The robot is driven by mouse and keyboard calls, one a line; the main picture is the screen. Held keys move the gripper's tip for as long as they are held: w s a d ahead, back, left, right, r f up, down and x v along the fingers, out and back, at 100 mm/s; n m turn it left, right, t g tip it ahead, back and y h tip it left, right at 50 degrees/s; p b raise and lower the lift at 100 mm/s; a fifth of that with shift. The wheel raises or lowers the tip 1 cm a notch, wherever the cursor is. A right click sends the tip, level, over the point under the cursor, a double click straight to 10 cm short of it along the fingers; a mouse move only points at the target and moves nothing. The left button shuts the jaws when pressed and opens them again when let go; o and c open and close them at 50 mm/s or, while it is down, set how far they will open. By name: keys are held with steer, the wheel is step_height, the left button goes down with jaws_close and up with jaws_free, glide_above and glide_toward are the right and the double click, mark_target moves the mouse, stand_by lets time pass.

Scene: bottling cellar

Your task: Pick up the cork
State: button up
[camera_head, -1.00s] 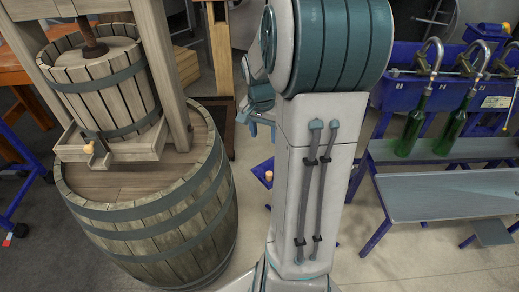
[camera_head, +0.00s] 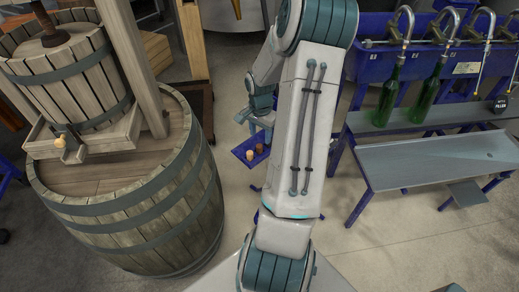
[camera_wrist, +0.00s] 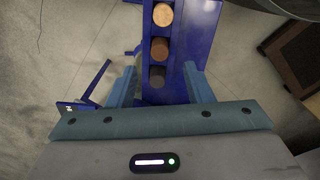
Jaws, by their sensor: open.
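A light tan cork (camera_wrist: 163,14) stands in the blue holder (camera_wrist: 181,22), at the top of the wrist view. A brown stopper (camera_wrist: 159,48) and a darker one (camera_wrist: 157,77) sit in line below it. My gripper (camera_wrist: 159,72) is open and empty, its teal fingers on either side of the holder's near end, around the darkest stopper in the picture. I cannot tell the height gap. In the head view the light cork (camera_head: 259,148) and a dark stopper (camera_head: 249,155) show on the blue holder, just below my gripper (camera_head: 250,120).
A large barrel (camera_head: 140,215) bearing a wooden press (camera_head: 75,75) stands at the left. A blue filling bench (camera_head: 425,160) with green bottles (camera_head: 387,98) stands at the right.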

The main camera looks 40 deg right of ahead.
steer(key=shift+a+f+p, duration=0.2)
steer(key=shift+f+p, duration=0.15)
steer(key=shift+f, duration=2.3)
steer(key=shift+c, duration=0.4)
jaws_close()
